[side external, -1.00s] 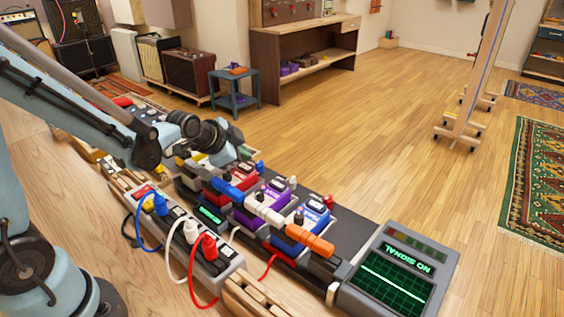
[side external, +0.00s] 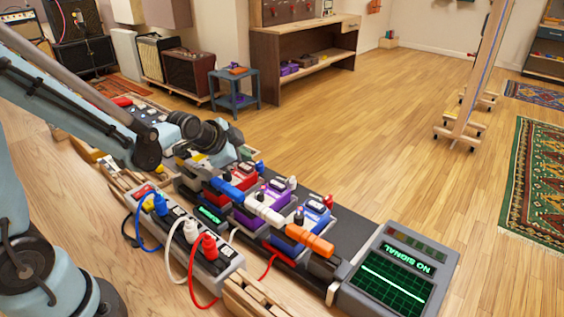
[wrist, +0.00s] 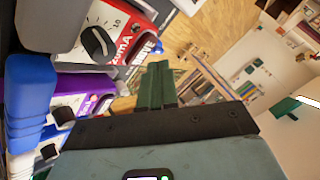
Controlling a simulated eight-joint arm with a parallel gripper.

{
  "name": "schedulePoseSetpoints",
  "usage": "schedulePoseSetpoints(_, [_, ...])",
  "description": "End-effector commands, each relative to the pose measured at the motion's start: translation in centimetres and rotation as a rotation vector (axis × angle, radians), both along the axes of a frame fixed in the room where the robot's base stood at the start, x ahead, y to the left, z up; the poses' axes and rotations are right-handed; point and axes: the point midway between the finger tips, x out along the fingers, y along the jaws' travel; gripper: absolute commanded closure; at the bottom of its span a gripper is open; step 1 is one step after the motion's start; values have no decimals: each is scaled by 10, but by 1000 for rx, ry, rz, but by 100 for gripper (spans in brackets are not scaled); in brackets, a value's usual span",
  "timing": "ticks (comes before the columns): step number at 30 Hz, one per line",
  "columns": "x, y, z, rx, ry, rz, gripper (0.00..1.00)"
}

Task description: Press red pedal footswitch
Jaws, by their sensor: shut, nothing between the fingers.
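The red pedal (side external: 233,182) stands at the left end of the row of pedals in the side view, partly behind a blue cylinder (side external: 227,191). In the wrist view, the red pedal (wrist: 122,30) shows its white face and black knob at the upper left. I cannot make out its footswitch for certain. My gripper (wrist: 157,85) is shut and empty, with its dark green fingers together in the middle of the wrist view. In the side view my wrist is just left of and above the red pedal; the fingertips are not clearly visible there.
A purple pedal (side external: 259,207) and a blue pedal (side external: 300,224) stand close beside the red one. White (side external: 264,209) and orange (side external: 309,241) cylinders run along their front. A power strip with cables (side external: 190,233) and a green-screened unit (side external: 394,275) are nearby.

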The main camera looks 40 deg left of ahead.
Motion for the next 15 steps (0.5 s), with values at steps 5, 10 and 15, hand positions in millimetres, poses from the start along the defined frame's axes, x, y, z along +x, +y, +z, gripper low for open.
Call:
schedulePoseSetpoints(5, [0, 0, -6, 0, 0, 0, 100])
schedulePoseSetpoints(10, [0, 0, -7, 0, 0, 0, 100])
schedulePoseSetpoints(15, [0, 0, -7, 0, 0, 0, 100])
